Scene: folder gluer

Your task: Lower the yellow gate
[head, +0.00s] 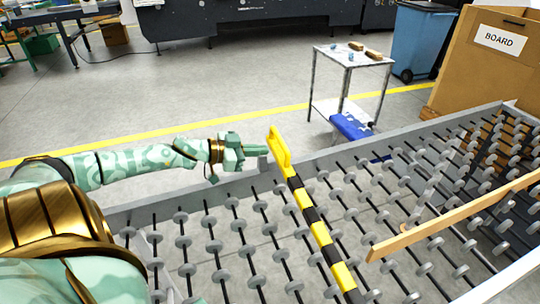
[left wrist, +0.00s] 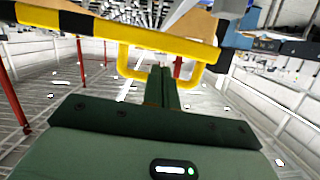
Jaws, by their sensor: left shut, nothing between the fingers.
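The yellow gate (head: 320,234) is a bar with yellow and black stripes, seen over the roller conveyor in the head view. Its far end carries a yellow loop handle (head: 279,147). My left gripper (head: 262,150) is shut and empty, just left of the handle. In the left wrist view the gate (left wrist: 90,25) crosses the top, with the handle (left wrist: 130,72) below it. The shut fingers of my left gripper (left wrist: 159,72) overlap the handle's opening in that view; I cannot tell whether they touch it. My right gripper is not in view.
The conveyor (head: 240,184) has many grey wheels on dark rods and a grey side rail. A wooden strip (head: 450,217) lies across its right part. Beyond it stand a small trolley (head: 350,58), a blue bin (head: 422,42) and a brown box labelled BOARD (head: 478,70). Open floor lies behind.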

